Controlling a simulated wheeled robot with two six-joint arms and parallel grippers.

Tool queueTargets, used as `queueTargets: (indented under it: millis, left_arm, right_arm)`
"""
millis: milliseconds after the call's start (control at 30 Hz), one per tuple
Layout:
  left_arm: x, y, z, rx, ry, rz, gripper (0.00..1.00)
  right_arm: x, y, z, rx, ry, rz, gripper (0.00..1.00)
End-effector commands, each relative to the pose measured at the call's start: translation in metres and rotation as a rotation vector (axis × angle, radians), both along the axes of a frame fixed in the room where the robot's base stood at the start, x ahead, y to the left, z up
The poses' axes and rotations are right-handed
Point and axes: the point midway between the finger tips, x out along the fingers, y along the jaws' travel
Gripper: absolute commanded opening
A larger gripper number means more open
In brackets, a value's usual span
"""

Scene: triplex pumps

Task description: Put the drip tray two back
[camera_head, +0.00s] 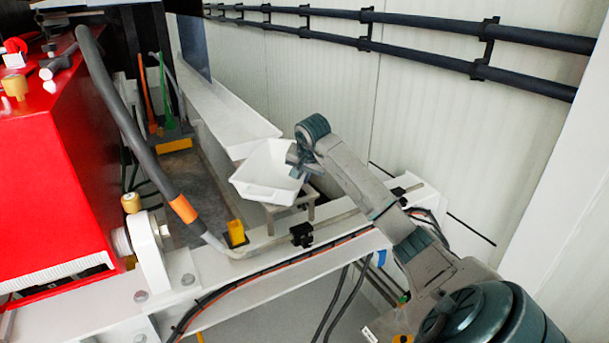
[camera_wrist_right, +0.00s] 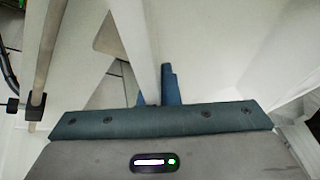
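A small white drip tray (camera_head: 262,190) is at the centre of the head view, tilted, at the near end of a long white trough (camera_head: 222,108). My right gripper (camera_head: 297,160) is at the tray's right wall. In the right wrist view the gripper's blue fingers (camera_wrist_right: 157,92) stand on either side of a thin white wall (camera_wrist_right: 143,50), and they look closed on it. Whether the tray touches the trough or the bracket below it cannot be told. My left gripper is not in view.
A grey metal bracket (camera_head: 292,212) stands just under the tray on the white frame beam (camera_head: 330,246). A red pump housing (camera_head: 48,170) and a dark hose (camera_head: 130,125) are at left. Dark rails (camera_head: 420,57) run along the pale wall behind.

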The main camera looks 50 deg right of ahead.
Motion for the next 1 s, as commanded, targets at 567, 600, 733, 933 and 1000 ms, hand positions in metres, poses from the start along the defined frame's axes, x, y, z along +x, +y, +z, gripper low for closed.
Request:
queueTargets:
  millis: [567, 600, 733, 933, 1000]
  left_arm:
    - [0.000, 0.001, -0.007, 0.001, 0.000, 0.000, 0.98]
    - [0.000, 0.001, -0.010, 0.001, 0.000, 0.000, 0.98]
    - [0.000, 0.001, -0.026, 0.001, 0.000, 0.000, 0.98]
    - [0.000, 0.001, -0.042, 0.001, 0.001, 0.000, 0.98]
    - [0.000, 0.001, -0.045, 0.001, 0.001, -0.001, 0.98]
  right_arm:
    - [0.000, 0.000, -0.004, -0.001, -0.001, 0.000, 0.24]
    - [-0.002, 0.002, 0.001, -0.001, -0.003, 0.000, 0.24]
    - [-0.010, 0.006, 0.019, -0.002, -0.004, 0.000, 0.24]
    - [-0.025, 0.015, 0.058, -0.001, -0.005, 0.001, 0.24]
    - [-0.030, 0.018, 0.069, -0.001, -0.004, 0.000, 0.24]
